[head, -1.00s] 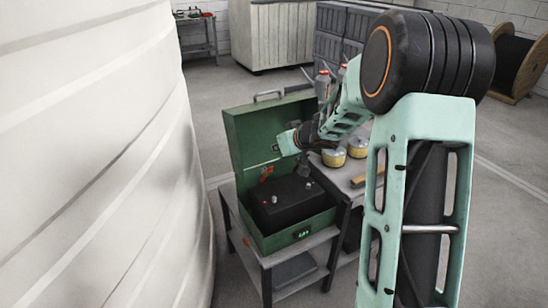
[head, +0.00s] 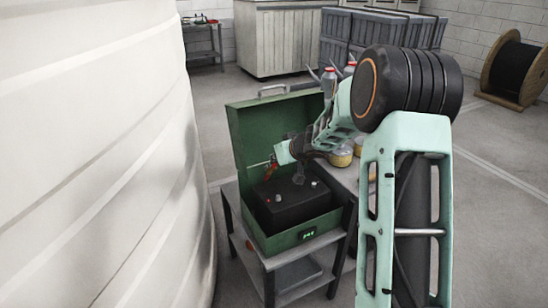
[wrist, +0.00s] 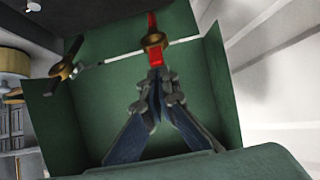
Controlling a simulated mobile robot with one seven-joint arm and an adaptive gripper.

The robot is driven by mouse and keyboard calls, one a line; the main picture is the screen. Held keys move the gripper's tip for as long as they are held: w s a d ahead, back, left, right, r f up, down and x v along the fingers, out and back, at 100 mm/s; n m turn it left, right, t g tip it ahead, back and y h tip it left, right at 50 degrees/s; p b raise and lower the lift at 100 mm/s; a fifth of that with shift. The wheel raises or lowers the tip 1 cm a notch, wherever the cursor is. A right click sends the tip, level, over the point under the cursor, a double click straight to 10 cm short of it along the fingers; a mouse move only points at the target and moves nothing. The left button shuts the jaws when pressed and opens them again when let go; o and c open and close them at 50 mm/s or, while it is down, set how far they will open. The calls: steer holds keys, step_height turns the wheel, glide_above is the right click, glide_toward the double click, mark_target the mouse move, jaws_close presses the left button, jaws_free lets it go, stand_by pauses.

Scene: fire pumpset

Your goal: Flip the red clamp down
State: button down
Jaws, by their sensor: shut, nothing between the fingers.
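The red clamp (wrist: 153,52) has a brass ring on it and sits at a thin light rod inside the green box (wrist: 88,128). In the head view the red clamp (head: 271,170) shows as a small red shape against the box's inner back. My gripper (wrist: 157,76) is shut and empty, its fingertips right at the red clamp's near end; I cannot tell whether they touch it. In the head view my wrist hangs over the open box (head: 310,236), and the fingers are hard to make out.
A dark battery-like block (head: 290,205) with studs lies in the box. A second brass clamp (wrist: 62,72) with dark handles is to the left in the wrist view. The box stands on a grey table (head: 232,208). A pale ribbed tank (head: 100,150) is close on the left.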

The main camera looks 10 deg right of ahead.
steer(key=shift+s+f+b, duration=0.15)
steer(key=shift+f+b, duration=0.05)
steer(key=shift+b, duration=0.2)
steer(key=b, duration=0.3)
steer(key=s+f+t+b, duration=0.1)
steer(key=b, duration=0.2)
steer(key=shift+s+d+f, duration=0.2)
steer(key=shift+d+f, duration=0.1)
steer(key=shift+s+d+f+t+y+b, duration=0.15)
steer(key=shift+s+d+f+t+b, duration=0.2)
steer(key=shift+s+f+b, duration=1.15)
steer(key=shift+s+d+f+t+y+b, duration=0.3)
steer(key=shift+s+f+b, duration=0.55)
steer(key=shift+f+b, duration=1.25)
steer(key=shift+s+d+f+t+y+b, duration=0.1)
steer(key=shift+s+d+f+t+b, duration=0.3)
steer(key=shift+s+f+b, duration=1.05)
steer(key=shift+w+f, duration=0.3)
steer(key=shift+f, duration=0.1)
